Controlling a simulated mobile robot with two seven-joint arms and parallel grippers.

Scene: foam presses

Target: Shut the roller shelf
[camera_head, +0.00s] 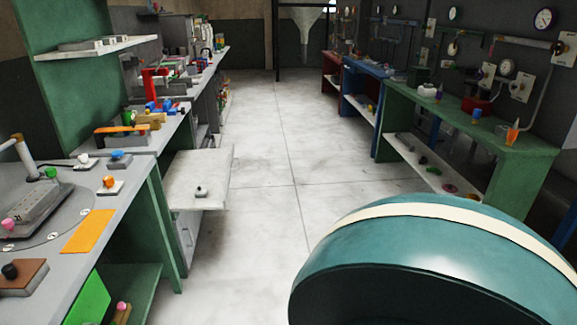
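A pale flat shelf (190,168), which looks like the roller shelf, sticks out from the left row of benches into the aisle. It is pulled out, and a small dark knob or handle (201,192) sits on it near its front edge. Its rollers or rails cannot be made out. Neither of my grippers is in view. A large rounded teal part with a cream band fills the lower right and looks like part of my own arm.
A grey bench (92,190) with small coloured knobs and an orange sheet (88,231) stands at the near left. Green, blue and red benches line the right, the green bench (520,150) nearest. The concrete aisle (262,165) between is clear.

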